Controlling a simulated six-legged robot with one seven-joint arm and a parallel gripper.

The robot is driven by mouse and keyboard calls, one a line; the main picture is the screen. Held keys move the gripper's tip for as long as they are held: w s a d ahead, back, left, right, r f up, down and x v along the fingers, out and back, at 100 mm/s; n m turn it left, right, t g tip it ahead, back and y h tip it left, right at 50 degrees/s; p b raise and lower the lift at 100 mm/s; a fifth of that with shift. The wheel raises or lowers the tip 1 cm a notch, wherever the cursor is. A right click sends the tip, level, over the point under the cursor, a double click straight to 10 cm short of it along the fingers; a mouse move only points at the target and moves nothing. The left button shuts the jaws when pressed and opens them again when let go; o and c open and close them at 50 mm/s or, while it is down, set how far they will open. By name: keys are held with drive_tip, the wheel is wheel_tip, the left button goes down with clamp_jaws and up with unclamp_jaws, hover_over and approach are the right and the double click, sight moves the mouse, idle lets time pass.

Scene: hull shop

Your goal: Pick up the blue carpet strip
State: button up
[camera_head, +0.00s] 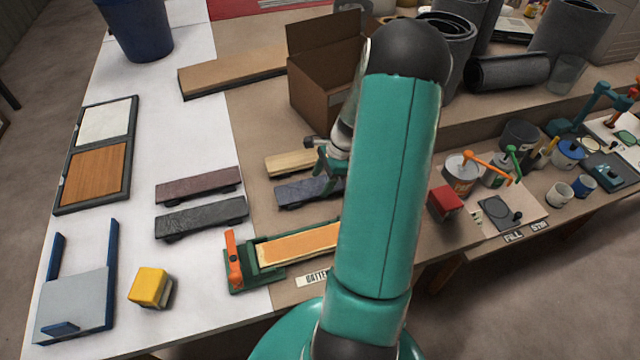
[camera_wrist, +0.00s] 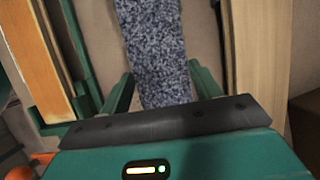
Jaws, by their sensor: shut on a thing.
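The blue carpet strip (camera_head: 306,191) lies on the brown part of the bench, between a light wooden strip and the green clamp fixture. It is a speckled blue-grey strip in the wrist view (camera_wrist: 155,50), running away from me between the jaws. My gripper (camera_head: 328,165) is at the strip's right part in the head view. In the wrist view my gripper (camera_wrist: 158,92) has one green finger on each side of the strip and is shut on it. My own arm hides part of the strip's right side in the head view. I cannot tell whether the strip is clear of the bench.
A light wooden strip (camera_head: 289,163) lies just behind. The green fixture (camera_head: 262,275) with an orange-topped board (camera_head: 298,243) is in front. Purple (camera_head: 198,184) and dark grey (camera_head: 201,217) strips lie left. An open cardboard box (camera_head: 318,95) stands behind.

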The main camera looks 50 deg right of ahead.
sight(315, 186)
drive_tip(key=shift+r, duration=0.15)
drive_tip(key=shift+r, duration=0.3)
wheel_tip(315, 186, up, 2)
drive_tip(key=shift+r, duration=0.1)
drive_tip(key=s+a+r, duration=0.7)
drive_tip(key=a+r, duration=0.2)
drive_tip(key=a, duration=0.3)
drive_tip(key=shift+s+r, duration=0.15)
drive_tip(key=shift+r, duration=0.25)
drive_tip(key=shift+s+a, duration=0.15)
